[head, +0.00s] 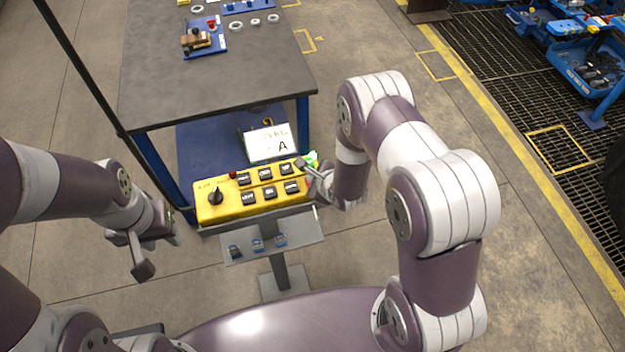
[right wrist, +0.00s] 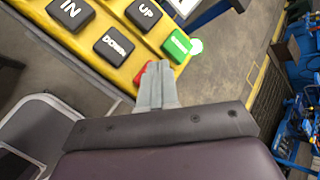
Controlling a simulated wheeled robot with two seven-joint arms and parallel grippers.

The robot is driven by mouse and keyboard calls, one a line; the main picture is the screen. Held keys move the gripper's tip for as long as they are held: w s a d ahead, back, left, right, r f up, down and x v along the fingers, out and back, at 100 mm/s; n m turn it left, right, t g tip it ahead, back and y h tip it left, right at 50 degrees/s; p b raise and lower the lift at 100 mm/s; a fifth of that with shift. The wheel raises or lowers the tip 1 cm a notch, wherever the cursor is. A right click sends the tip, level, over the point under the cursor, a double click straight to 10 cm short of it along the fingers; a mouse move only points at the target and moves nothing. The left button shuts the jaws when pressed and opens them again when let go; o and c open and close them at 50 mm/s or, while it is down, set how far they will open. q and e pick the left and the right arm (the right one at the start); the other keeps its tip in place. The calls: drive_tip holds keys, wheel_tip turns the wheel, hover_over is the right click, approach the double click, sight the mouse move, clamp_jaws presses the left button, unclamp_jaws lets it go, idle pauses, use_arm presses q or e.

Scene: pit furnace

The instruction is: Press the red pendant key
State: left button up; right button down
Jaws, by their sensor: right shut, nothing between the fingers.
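The yellow pendant (head: 232,208) lies on a stand in front of me, with a black knob and several black keys. The red key (right wrist: 141,74) is at its lower right corner in the right wrist view, partly hidden behind my right gripper's fingers. In the head view only a bit of red (head: 308,181) shows beside the gripper. My right gripper (head: 313,178) is shut and empty, its fingertips (right wrist: 156,70) over or at the red key; I cannot tell whether they touch it. My left gripper (head: 150,252) hangs left of the stand, away from the pendant; its jaw opening is unclear.
A green key (right wrist: 179,46) beside the red one has a green glow next to it. A white sign (head: 268,144) stands behind the pendant. A dark-topped table (head: 215,95) is beyond. A small grey shelf (head: 300,230) sits below the pendant.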

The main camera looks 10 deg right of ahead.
drive_tip(key=shift+f, duration=0.35)
idle(0.5)
drive_tip(key=shift+r+p, duration=0.5)
drive_tip(key=shift+r, duration=0.4)
wheel_tip(320, 180, up, 5)
drive_tip(key=p, duration=0.4)
